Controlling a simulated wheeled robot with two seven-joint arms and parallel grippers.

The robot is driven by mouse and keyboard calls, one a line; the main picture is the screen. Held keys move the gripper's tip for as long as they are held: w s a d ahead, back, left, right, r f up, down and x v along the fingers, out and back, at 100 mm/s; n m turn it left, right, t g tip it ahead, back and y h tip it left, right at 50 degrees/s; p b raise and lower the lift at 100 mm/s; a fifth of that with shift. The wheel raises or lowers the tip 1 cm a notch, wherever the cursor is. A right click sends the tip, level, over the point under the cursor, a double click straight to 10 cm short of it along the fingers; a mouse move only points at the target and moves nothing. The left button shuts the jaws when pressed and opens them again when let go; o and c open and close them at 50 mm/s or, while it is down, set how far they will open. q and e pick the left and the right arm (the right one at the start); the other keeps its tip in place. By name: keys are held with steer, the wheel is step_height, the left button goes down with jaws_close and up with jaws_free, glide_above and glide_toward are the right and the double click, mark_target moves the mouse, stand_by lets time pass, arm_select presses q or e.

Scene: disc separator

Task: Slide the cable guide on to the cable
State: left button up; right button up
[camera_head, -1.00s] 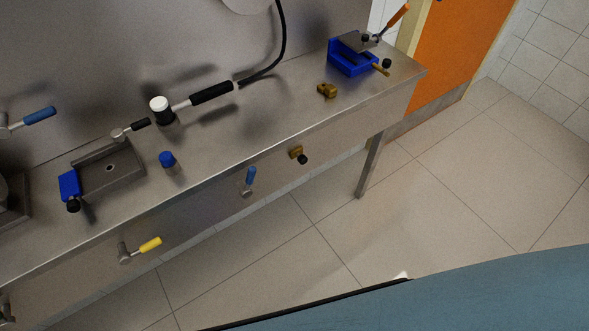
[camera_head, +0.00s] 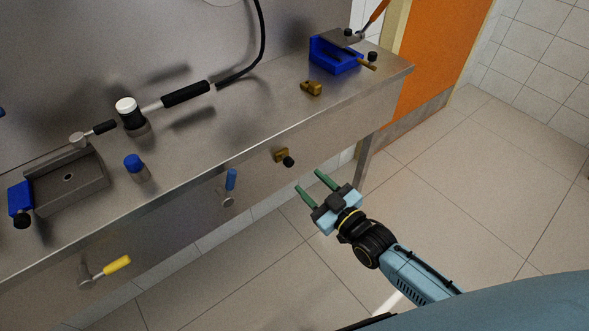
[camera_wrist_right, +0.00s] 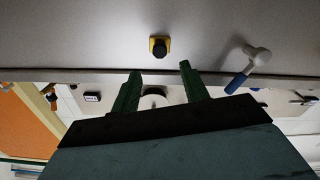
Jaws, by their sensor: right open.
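A black cable (camera_head: 262,40) hangs at the back of the bench in the head view and curves down to the left toward a black-sleeved rod (camera_head: 186,94). A small brass block (camera_head: 311,88) lies on the bench top. A brass piece with a black knob (camera_head: 282,155) sits on the bench's front face; it also shows in the wrist view (camera_wrist_right: 159,46). I cannot tell which part is the cable guide. My right gripper (camera_head: 308,180) is open and empty, in front of the bench and apart from the knobbed piece. In the wrist view its green fingers (camera_wrist_right: 160,68) are spread. My left gripper is not in view.
A blue clamp fixture (camera_head: 335,58) stands at the bench's right end. A grey tray fixture (camera_head: 85,190) and a blue-capped post (camera_head: 135,164) are at left. Blue (camera_head: 231,180) and yellow (camera_head: 117,266) handles stick out of the bench front. The floor in front is clear.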

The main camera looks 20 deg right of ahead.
mark_target(291, 164)
steer(key=b+x, duration=0.1)
steer(key=x, duration=0.5)
steer(key=shift+w+f, duration=0.1)
steer(key=shift+w, duration=0.05)
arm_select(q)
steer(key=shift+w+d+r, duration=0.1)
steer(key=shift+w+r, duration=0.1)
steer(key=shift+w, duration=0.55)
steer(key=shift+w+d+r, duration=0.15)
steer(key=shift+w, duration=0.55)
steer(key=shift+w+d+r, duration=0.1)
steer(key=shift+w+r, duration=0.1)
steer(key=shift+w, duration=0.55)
arm_select(e)
steer(key=shift+w+a, duration=0.2)
steer(key=shift+w, duration=0.35)
steer(key=shift+c, duration=0.5)
jaws_close()
